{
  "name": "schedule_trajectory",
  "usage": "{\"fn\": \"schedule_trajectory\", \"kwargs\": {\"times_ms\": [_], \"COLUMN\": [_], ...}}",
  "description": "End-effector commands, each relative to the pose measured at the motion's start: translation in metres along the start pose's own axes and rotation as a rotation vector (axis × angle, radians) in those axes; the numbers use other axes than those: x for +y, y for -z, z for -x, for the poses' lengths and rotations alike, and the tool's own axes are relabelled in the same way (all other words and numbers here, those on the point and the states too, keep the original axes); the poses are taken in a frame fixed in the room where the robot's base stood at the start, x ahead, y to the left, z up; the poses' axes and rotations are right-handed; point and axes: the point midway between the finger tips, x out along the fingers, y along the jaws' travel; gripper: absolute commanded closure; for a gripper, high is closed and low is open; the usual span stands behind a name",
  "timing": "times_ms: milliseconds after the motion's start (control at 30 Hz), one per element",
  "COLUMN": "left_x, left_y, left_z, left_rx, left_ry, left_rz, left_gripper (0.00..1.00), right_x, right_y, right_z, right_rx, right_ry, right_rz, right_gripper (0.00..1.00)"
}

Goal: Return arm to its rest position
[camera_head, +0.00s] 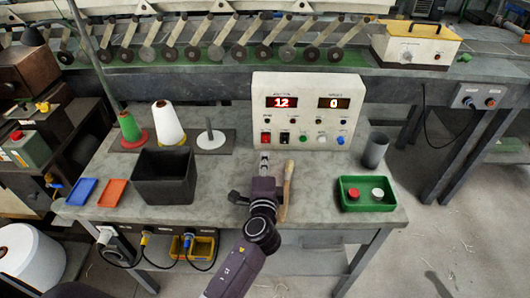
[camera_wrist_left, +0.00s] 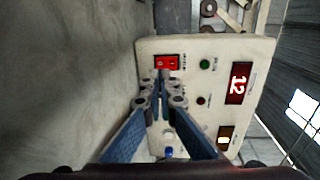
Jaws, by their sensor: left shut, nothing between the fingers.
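My left gripper (camera_head: 264,161) is shut and empty above the grey table (camera_head: 225,205), just in front of the white control box (camera_head: 308,88). In the left wrist view, my fingertips (camera_wrist_left: 161,82) are together close to the red rocker switch (camera_wrist_left: 167,62) on the box (camera_wrist_left: 190,48). I cannot tell if they touch it. A tool with a wooden handle (camera_head: 287,185) lies just right of my gripper. My right gripper is not in view.
Left on the table are a dark bin (camera_head: 164,201), green (camera_head: 129,126) and white thread cones (camera_head: 167,122), an empty spindle (camera_head: 210,139), blue (camera_head: 81,191) and orange trays (camera_head: 111,193). Right are a grey cup (camera_head: 374,151) and green tray (camera_head: 366,206). Table is clear between bin and gripper.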

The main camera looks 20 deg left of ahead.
Motion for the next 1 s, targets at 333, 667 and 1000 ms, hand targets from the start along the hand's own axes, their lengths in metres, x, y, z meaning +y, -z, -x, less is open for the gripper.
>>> {"fn": "schedule_trajectory", "kwargs": {"times_ms": [333, 667, 1000], "left_x": [-0.005, -0.053, -0.085], "left_y": [0.001, 0.001, 0.000], "left_z": [0.012, 0.018, 0.021], "left_rx": [0.001, 0.001, 0.001], "left_ry": [0.002, 0.002, 0.002], "left_rz": [0.000, 0.001, 0.001], "left_gripper": [1.00, 1.00, 1.00], "right_x": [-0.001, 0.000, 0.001], "right_y": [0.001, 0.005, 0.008], "right_z": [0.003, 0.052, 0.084], "right_rx": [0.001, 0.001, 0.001], "right_ry": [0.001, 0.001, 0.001], "right_rz": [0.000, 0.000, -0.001], "right_gripper": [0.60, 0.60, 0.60]}}
